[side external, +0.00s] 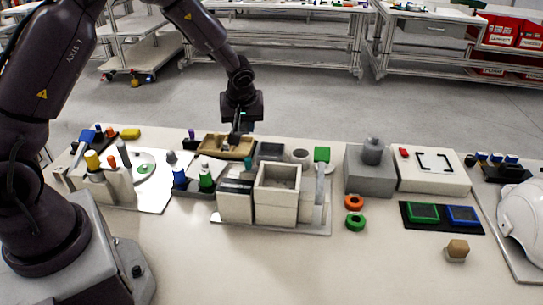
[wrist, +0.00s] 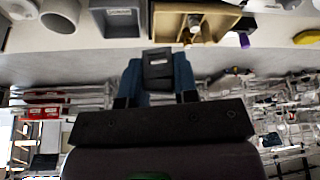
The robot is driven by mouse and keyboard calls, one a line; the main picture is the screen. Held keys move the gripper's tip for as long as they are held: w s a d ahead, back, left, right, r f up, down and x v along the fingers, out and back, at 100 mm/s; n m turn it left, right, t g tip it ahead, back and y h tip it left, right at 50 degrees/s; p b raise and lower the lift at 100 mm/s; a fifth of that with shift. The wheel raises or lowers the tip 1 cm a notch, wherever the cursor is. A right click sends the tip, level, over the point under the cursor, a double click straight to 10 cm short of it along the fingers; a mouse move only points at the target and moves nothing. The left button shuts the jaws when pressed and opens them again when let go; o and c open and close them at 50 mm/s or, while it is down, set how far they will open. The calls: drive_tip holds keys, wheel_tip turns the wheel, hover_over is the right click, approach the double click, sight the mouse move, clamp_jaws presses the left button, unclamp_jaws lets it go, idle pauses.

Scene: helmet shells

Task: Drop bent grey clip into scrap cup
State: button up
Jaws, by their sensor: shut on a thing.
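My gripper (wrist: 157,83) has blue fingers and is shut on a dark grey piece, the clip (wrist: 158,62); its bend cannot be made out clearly. In the side view my gripper (side external: 238,137) points down just above the tan tray (side external: 212,152), near the back of the table. The clip is too small to tell apart there. A pale round cup (side external: 300,156), which looks like the scrap cup, stands to the right of the tray, beyond a grey bin. The cup also shows at the top left of the wrist view (wrist: 60,27).
The grey bin (side external: 270,146) stands between tray and cup. Light boxes (side external: 277,208) stand in front of it. A green block (side external: 322,154) is right of the cup, and a grey block (side external: 369,183) is farther right. Bottles (side external: 205,184) stand front left.

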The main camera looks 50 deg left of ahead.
drive_tip(key=w+m+t, duration=0.1)
drive_tip(key=w+m, duration=0.2)
drive_tip(key=w, duration=0.6)
drive_tip(key=shift+h, duration=0.3)
drive_tip(key=shift+w+d+f, duration=0.1)
drive_tip(key=shift+d+f, duration=0.05)
drive_tip(key=shift+f, duration=1.3)
drive_tip(key=shift+w+d+f, duration=0.1)
drive_tip(key=shift+f, duration=1.3)
drive_tip(key=o, duration=1)
drive_tip(key=v, duration=1.3)
drive_tip(key=shift+s, duration=0.1)
